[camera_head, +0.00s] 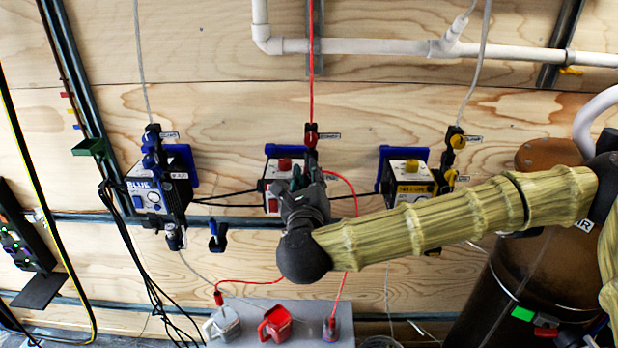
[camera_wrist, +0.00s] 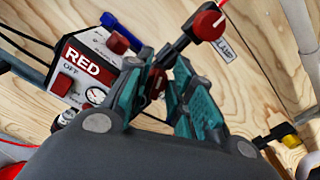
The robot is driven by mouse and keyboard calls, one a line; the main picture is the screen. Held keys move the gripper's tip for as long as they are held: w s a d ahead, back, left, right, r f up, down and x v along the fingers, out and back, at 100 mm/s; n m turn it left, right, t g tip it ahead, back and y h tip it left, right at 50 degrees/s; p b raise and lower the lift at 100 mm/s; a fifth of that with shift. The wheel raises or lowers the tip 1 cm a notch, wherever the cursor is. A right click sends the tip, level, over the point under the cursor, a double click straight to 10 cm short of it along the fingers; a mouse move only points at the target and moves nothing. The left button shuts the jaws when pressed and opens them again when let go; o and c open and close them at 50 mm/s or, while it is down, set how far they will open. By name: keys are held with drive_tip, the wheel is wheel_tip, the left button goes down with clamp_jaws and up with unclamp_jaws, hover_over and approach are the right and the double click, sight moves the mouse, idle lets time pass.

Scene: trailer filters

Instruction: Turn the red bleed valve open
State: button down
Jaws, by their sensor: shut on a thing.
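The red filter unit is a white box labelled RED (camera_wrist: 85,62) in the wrist view, with a red knob and a small gauge. It also shows in the head view (camera_head: 272,186), partly behind my gripper. My gripper (camera_wrist: 160,82) has its teal fingers closed around a dark red part, the red bleed valve (camera_wrist: 155,84), to the right of the box. The fingers hide most of the valve, and its angle cannot be told. A red clamp knob (camera_wrist: 207,23) sits above on the same line, apart from the fingers. In the head view my gripper (camera_head: 308,172) is in front of the valve.
A blue unit (camera_head: 150,190) is to the left and a yellow unit (camera_head: 407,178) to the right. Red tubing (camera_head: 311,60) runs above. A grey box with jugs (camera_head: 250,318) stands below. A dark tank (camera_head: 520,280) is at lower right.

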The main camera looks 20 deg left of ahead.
drive_tip(key=n, duration=0.6)
drive_tip(key=shift+a+f+b, duration=0.15)
drive_tip(key=shift+a+b, duration=0.1)
drive_tip(key=shift+b, duration=0.1)
drive_tip(key=n, duration=0.6)
drive_tip(key=shift+s+a+f+n+b, duration=0.1)
drive_tip(key=shift+f+n+b, duration=0.2)
drive_tip(key=shift+f, duration=0.05)
drive_tip(key=c, duration=1.4)
unclamp_jaws()
drive_tip(key=shift+c, duration=0.2)
drive_tip(key=shift+s, duration=0.1)
drive_tip(key=v, duration=1.2)
drive_tip(key=shift+f, duration=0.1)
